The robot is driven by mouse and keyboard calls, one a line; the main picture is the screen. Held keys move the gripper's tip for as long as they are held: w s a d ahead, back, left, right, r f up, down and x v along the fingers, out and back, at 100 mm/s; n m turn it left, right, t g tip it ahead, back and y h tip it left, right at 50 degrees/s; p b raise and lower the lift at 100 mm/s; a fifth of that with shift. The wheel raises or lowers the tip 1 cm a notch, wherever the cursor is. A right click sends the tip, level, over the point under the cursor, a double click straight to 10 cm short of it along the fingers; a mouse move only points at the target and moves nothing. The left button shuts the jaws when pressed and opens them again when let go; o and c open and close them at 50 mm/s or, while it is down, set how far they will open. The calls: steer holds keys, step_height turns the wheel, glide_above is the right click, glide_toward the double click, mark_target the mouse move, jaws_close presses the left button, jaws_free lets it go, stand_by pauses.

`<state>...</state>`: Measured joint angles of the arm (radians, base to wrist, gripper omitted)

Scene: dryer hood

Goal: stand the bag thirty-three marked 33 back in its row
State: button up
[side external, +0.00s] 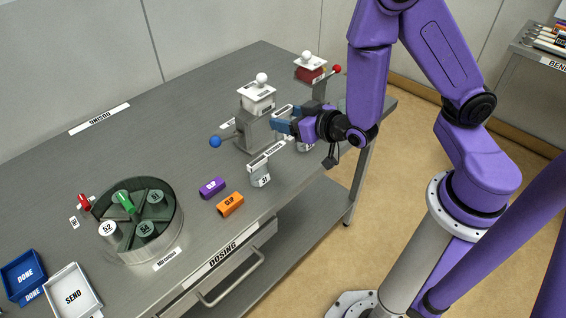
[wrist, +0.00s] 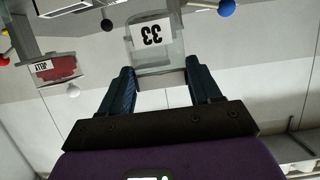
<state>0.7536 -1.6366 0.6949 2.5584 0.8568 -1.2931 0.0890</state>
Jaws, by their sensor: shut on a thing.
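My gripper (side external: 284,126) has its blue fingers closed beside the grey dispenser with a white top. In the wrist view, a pale, see-through bag (wrist: 155,45) with a white label reading 33, upside down in the picture, sits between the fingertips of my gripper (wrist: 160,80). It is held. In the side view the held bag cannot be made out clearly at the fingers. A pale container (side external: 261,178) with a small marking stands below a white sign strip (side external: 267,154) near the table's front edge. Another pale item (side external: 305,146) is partly hidden under my gripper.
The table's back left is clear.

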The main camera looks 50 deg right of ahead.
steer(key=shift+f, duration=5)
steer(key=shift+f, duration=0.1)
steer(key=o, duration=1.1)
